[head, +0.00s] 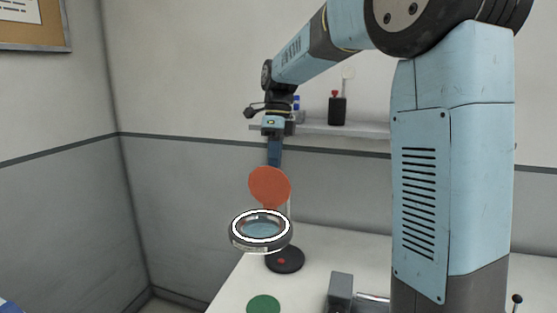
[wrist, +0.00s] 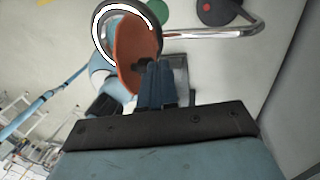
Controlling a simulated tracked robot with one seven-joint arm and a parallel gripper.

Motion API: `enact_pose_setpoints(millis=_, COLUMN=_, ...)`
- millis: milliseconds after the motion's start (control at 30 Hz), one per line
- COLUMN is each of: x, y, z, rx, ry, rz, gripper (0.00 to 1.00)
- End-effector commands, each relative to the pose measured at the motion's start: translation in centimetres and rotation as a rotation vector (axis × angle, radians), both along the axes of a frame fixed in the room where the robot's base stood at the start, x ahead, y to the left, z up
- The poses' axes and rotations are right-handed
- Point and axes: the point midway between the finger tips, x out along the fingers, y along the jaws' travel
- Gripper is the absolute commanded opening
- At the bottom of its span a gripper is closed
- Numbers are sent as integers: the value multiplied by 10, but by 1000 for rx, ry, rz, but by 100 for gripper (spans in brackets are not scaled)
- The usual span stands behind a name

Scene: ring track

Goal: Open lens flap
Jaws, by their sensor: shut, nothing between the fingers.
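The lens flap is an orange-red disc (head: 270,186) that stands tilted up above the far side of the ring-shaped magnifier lens (head: 236,236), leaving the lens's glass uncovered. The wrist view shows the flap (wrist: 128,45) at a steep angle across the lens ring (wrist: 104,22). My gripper (head: 274,160) comes down from above behind the flap, its blue fingers together and empty. In the wrist view my gripper's fingertips (wrist: 155,67) are right beside the flap's edge near a small dark part. I cannot tell whether they touch it.
The lens stands over a white table (head: 330,255) on a bent metal arm (wrist: 215,33) with a round black base (head: 287,262) with a red spot. A green disc (head: 263,304) and a grey block (head: 341,288) are on the table. A wall shelf (head: 350,129) holds bottles behind.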

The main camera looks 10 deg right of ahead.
Motion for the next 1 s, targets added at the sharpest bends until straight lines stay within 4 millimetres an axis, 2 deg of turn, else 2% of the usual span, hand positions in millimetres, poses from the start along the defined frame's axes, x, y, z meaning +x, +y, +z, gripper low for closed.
enact_pose_setpoints(millis=700, x=15, y=-10, z=-7, rx=0, ry=1, rz=-1, gripper=0)
enact_pose_setpoints(millis=933, x=36, y=-32, z=-6, rx=0, ry=2, rz=-11, gripper=0)
enact_pose_setpoints(millis=967, x=39, y=-36, z=-4, rx=0, ry=1, rz=-14, gripper=0)
enact_pose_setpoints(millis=1000, x=40, y=-36, z=7, rx=1, ry=-3, rz=-14, gripper=0)
